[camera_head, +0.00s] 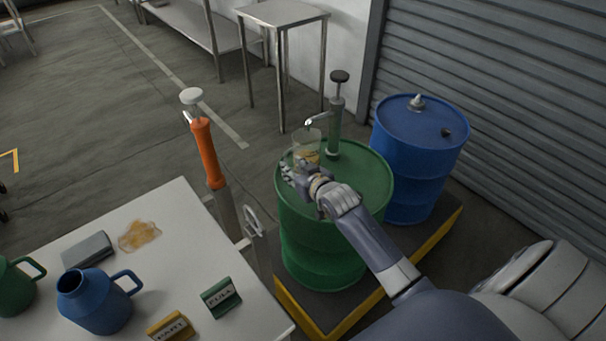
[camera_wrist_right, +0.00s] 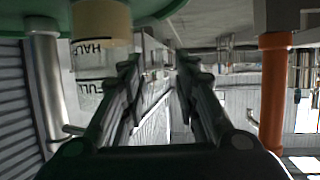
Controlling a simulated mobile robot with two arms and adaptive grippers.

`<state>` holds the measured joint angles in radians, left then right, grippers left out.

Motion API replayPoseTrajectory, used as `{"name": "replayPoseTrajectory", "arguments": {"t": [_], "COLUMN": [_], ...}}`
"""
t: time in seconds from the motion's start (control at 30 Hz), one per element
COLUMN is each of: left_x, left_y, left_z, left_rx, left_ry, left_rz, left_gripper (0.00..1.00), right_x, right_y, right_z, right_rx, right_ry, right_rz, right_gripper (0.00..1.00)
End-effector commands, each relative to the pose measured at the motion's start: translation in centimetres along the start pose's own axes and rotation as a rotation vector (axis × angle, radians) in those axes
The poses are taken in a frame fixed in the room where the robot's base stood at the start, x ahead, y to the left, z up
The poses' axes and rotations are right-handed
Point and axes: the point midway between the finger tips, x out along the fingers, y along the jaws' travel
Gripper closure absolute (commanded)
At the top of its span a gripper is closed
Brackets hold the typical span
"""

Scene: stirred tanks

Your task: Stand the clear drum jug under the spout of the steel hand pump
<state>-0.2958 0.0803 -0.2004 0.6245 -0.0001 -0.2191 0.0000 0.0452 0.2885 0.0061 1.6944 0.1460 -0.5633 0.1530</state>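The clear drum jug (camera_head: 307,142) stands on the green drum (camera_head: 362,176), with amber colour low in it. The steel hand pump (camera_head: 335,128) rises from the drum just behind the jug, and its spout (camera_head: 318,118) reaches over the jug's mouth. In the right wrist view, which is upside down, the jug (camera_wrist_right: 90,62) with its HALF and FULL marks is left of my fingers, near the pump column (camera_wrist_right: 42,90). My right gripper (camera_wrist_right: 158,75) is open, with a gap between its fingers and nothing in it. It is low beside the jug. My left gripper is not in view.
A blue drum (camera_head: 420,150) stands behind right on the yellow-edged pallet (camera_head: 345,325). An orange pump (camera_head: 207,152) rises left of the green drum. The white table (camera_head: 180,215) holds a blue jug (camera_head: 95,302), a green jug (camera_head: 15,290), and PART and FULL signs (camera_head: 220,297).

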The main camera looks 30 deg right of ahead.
Motion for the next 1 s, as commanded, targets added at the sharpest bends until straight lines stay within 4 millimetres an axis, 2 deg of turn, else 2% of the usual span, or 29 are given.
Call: {"name": "replayPoseTrajectory", "arguments": {"t": [0.1,0.3,0.5,0.77,0.87,0.97,1.0], "left_x": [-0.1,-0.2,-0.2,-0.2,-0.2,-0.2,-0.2], "left_y": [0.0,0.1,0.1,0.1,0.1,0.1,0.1], "left_z": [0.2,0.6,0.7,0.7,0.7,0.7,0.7], "left_rx": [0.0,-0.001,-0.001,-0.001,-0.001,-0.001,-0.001], "left_ry": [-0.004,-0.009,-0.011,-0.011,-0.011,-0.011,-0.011], "left_rz": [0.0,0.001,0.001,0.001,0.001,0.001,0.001], "left_gripper": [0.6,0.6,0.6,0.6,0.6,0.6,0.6], "right_x": [-2.2,-4.8,-5.9,-5.9,-5.8,-5.7,-5.7], "right_y": [0.0,0.0,0.0,-0.4,-2.6,-6.5,-7.9], "right_z": [0.1,0.0,0.0,0.5,3.0,8.1,11.2], "right_rx": [0.0,0.0,0.0,-0.002,-0.016,-0.045,-0.057], "right_ry": [0.0,0.0,-0.001,-0.003,-0.014,-0.043,-0.073], "right_rz": [0.0,0.0,0.001,-0.005,-0.035,-0.087,-0.105], "right_gripper": [0.71,0.71,0.71,0.71,0.71,0.71,0.71]}}
